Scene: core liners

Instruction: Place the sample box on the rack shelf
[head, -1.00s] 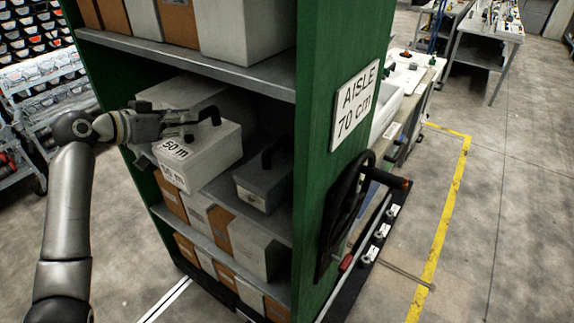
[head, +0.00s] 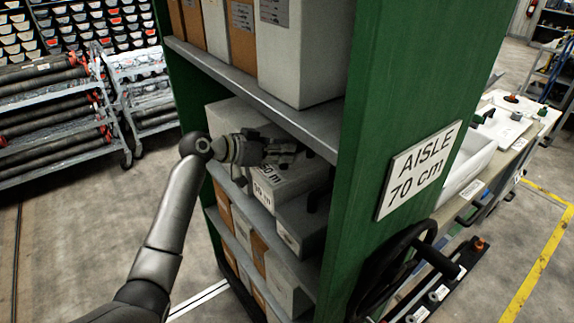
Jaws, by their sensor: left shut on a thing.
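The sample box (head: 305,181) is a pale box with a black "50 m" label on its top and another label on its front. It is in the middle bay of the green rack (head: 420,110), over the rack shelf (head: 226,181). My left gripper (head: 296,153) is shut on it at the top, where the handle is mostly hidden by the fingers. I cannot tell whether the box's underside touches the shelf. My right gripper is out of view.
A darker grey box (head: 298,226) with a black handle stands close on the right of the sample box. A larger pale box (head: 226,115) is behind and left. The upper shelf (head: 250,92) passes close above my gripper. A black handwheel (head: 390,265) is on the rack's end.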

